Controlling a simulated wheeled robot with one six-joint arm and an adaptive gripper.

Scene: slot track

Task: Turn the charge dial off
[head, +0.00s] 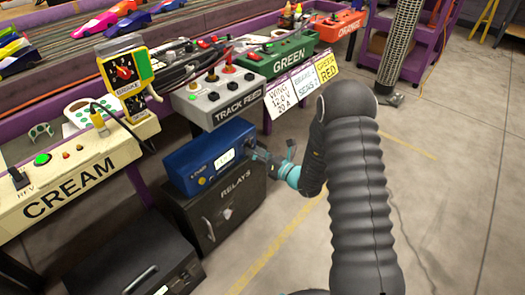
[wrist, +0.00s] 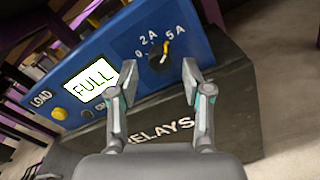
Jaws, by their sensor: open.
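The blue charger box (head: 185,172) sits on top of the dark RELAYS box (head: 240,205). In the wrist view the charger's face (wrist: 110,50) shows a lit screen (wrist: 91,84) reading FULL. The black charge dial (wrist: 156,62) is right of the screen, with marks 0, 2 A and 5 A around it. Its yellow pointer (wrist: 166,48) points up and right, toward the 5 A mark. My gripper (wrist: 159,75) is open, its fingertips on either side of the dial, without clear contact. In the head view my gripper (head: 262,157) is at the charger's right end, which hides the dial.
A yellow LOAD button (wrist: 58,114) is left of the screen. The grey TRACK FEED box (head: 225,95) stands behind the charger, and the CREAM panel (head: 80,175) is to the left. Open floor (head: 450,190) lies to the right.

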